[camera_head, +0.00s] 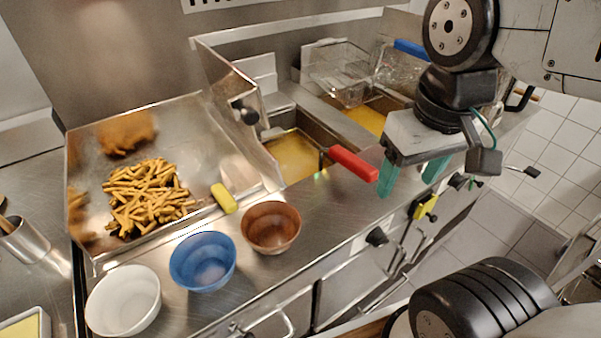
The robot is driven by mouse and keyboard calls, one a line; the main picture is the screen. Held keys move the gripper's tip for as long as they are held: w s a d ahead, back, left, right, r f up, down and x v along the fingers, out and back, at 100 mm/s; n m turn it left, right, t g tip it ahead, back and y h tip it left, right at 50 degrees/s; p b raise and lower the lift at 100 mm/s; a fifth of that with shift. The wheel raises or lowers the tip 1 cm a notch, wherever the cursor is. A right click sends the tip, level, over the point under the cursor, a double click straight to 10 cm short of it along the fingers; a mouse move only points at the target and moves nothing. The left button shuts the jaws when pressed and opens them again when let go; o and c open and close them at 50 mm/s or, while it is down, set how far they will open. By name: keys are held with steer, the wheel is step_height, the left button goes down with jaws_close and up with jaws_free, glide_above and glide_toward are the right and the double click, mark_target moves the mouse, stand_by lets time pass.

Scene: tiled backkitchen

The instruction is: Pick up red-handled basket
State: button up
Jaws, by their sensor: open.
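The red-handled basket shows mainly by its red handle (353,163), which sticks out over the front edge of the left fryer well (293,155). I cannot make out its wire mesh; it appears to be down in the yellow oil. My gripper (408,175) points down just right of the handle's free end, with its two green fingers apart and nothing between them. The left finger is close to the handle's tip in the picture; I cannot tell whether they touch.
A wire basket (341,75) hangs over the right fryer well; a blue handle (411,49) is behind my arm. A tray (82,160) of fries, a yellow-handled thing (223,198), and brown (271,227), blue (202,262) and white (123,300) bowls stand left. Knobs line the front.

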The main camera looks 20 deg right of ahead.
stand_by(0.3)
steer(key=shift+c, duration=0.9)
steer(key=w+f+g, duration=0.1)
steer(key=w+f, duration=0.1)
steer(key=w, duration=0.3)
steer(key=w+f, duration=0.2)
steer(key=w, duration=0.3)
steer(key=w+f+n+g, duration=0.1)
steer(key=w+f, duration=0.1)
steer(key=w, duration=0.4)
steer(key=shift+d+f+g, duration=0.1)
steer(key=shift+d+g, duration=0.2)
steer(key=shift+d, duration=0.1)
steer(key=n+t, duration=0.1)
steer(key=n, duration=0.1)
glide_above(336, 147)
steer(key=shift+s+d+f, duration=0.35)
steer(key=shift+s+f, duration=0.05)
steer(key=shift+f, duration=0.05)
steer(key=shift+w, duration=0.15)
steer(key=f, duration=0.7)
steer(key=shift+w+a+f, duration=0.2)
steer(key=shift+a+f, duration=0.1)
steer(key=shift+a, duration=0.05)
jaws_close()
